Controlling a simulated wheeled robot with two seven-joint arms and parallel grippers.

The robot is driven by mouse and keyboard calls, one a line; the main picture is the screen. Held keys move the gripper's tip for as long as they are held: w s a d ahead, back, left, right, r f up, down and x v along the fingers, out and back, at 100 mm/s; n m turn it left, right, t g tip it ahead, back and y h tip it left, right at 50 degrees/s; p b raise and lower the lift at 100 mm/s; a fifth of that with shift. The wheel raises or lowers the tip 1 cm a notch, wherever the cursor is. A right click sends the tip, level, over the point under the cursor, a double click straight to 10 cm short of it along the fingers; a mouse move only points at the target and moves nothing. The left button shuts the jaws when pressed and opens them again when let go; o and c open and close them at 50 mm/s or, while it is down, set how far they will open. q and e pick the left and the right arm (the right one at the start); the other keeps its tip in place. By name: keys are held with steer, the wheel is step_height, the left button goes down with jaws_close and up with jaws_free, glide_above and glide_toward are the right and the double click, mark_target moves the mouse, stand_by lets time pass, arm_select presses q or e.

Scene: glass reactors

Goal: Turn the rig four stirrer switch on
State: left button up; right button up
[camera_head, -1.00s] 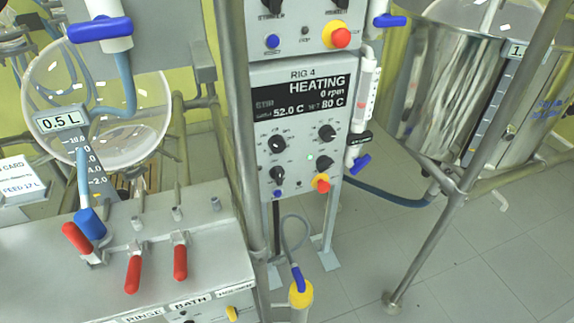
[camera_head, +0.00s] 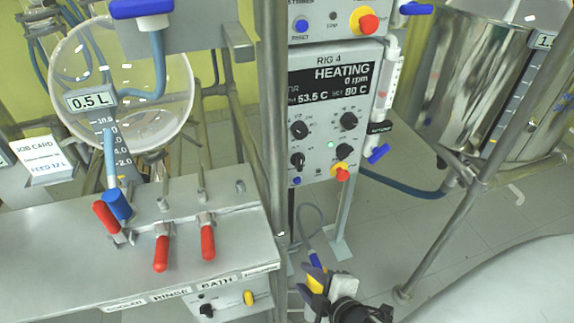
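The rig four control panel (camera_head: 333,110) hangs right of centre, marked RIG 4. Its display (camera_head: 331,82) reads HEATING, 0 rpm, 53.5 C and set 80 C. Below are an upper left knob (camera_head: 299,129), an upper right knob (camera_head: 348,121), a lower left knob (camera_head: 297,160) and a lower right knob (camera_head: 343,151). Their labels are too small to read, so I cannot tell which is the stirrer switch. A green lamp (camera_head: 331,144) is lit. My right gripper (camera_head: 322,287) is low at the bottom edge, below and apart from the panel; its opening is unclear. My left gripper is not in view.
Red-handled valves (camera_head: 161,254) stand on the left bench (camera_head: 60,270).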

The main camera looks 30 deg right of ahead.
steer(key=w+d+r+n+t+h, duration=0.3)
steer(key=w+d+r+n, duration=0.3)
steer(key=n, duration=0.3)
steer(key=n+t+h+b, duration=0.1)
steer(key=n+t, duration=0.3)
steer(key=n, duration=0.9)
glide_toward(301, 159)
steer(key=x, duration=0.8)
steer(key=shift+w+d, duration=0.1)
jaws_close()
